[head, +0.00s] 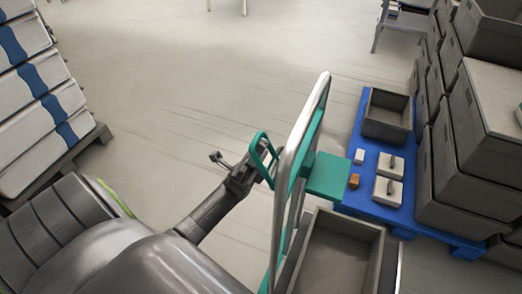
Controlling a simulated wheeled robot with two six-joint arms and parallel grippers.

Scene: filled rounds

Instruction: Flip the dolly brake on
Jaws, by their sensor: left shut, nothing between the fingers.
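The dolly is a cart with a tall silver push frame (291,160) and teal parts, standing right of the middle. A teal loop (257,144) sticks out on its left side; it may be the brake lever, but I cannot tell its setting. A flat teal plate (328,176) sits on the frame's other side. My left gripper (258,169) is shut and empty, right at the teal loop. Whether it touches the loop is unclear. My right gripper is not in view.
A grey open crate (338,262) is at the dolly's foot. A blue pallet (353,198) to the right holds a grey bin (387,115) and small boxes. Grey crates (488,115) are stacked at the right, white sacks (35,115) at the left. The floor between is clear.

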